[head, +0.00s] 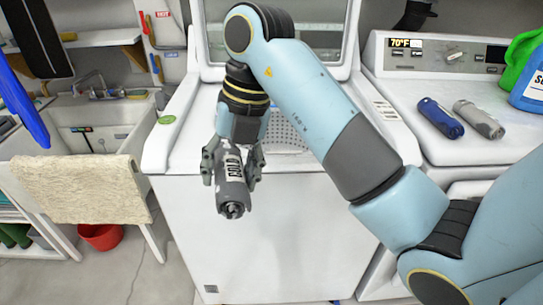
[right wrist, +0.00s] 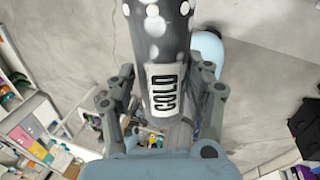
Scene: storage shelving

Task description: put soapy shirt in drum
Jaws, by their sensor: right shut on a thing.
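My right gripper (head: 232,172) is shut on a rolled grey shirt (head: 231,192) with a pale label reading COLD. In the right wrist view the shirt (right wrist: 160,40) shows white spots like suds, and the right gripper's fingers (right wrist: 165,88) are on both sides of it. The shirt hangs in front of the open white top-loading washer (head: 270,230). Perforated metal of the drum (head: 283,137) shows behind my arm, which hides much of the opening. My left gripper is not in view.
A second white machine (head: 480,155) on the right bears a blue roll (head: 440,118), a grey roll (head: 479,119) and bottles (head: 528,75). A sink (head: 95,120) with a beige towel (head: 80,188) and a red bucket (head: 100,237) are at left. The raised lid (head: 325,60) stands behind.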

